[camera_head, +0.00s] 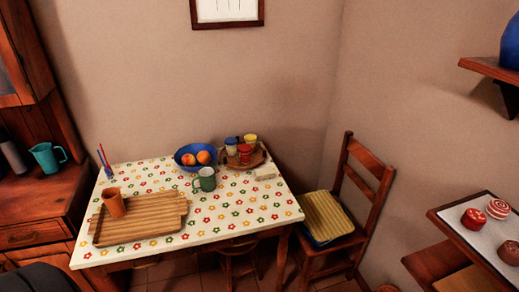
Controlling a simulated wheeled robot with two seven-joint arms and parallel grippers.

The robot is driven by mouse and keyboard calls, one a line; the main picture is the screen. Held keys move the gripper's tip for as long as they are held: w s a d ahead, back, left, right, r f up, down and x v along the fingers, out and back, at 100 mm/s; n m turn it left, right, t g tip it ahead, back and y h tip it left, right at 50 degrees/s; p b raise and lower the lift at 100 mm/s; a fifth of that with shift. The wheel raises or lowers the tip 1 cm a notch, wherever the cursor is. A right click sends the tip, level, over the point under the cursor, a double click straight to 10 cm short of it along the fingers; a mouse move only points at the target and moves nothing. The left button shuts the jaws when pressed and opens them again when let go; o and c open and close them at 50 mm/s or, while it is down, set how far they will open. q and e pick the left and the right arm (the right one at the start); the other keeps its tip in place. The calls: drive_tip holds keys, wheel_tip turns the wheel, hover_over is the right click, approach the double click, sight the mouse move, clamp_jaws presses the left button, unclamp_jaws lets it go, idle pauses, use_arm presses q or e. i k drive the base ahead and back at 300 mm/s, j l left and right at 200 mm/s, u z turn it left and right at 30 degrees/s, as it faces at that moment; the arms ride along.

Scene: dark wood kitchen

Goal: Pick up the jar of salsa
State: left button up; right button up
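No jar can be read for certain as salsa at this size. A small red container (244,153) stands on a round brown tray (262,158) at the back right of the flowered table. A white and blue container (231,145) and a yellow-topped one (250,140) stand close beside it. Round red-and-white items (498,208) sit on a white-topped surface at the right edge; I cannot tell whether they are jars. Neither of my grippers is in view.
The flowered table (230,218) also holds a blue fruit bowl (186,150), a green mug (206,180), a wooden board (140,222) and an orange-brown cup (114,203). A chair (371,190) with a striped cushion stands at its right. The table's front right is clear.

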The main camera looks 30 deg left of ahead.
sight(245, 150)
drive_tip(key=i+j, duration=0.1)
drive_tip(key=j, duration=0.2)
drive_tip(key=i+j+z, duration=0.1)
drive_tip(key=j, duration=0.25)
drive_tip(key=i+j, duration=0.15)
drive_tip(key=j, duration=0.15)
drive_tip(key=i+j, duration=0.1)
drive_tip(key=j, duration=0.2)
drive_tip(key=z, duration=0.05)
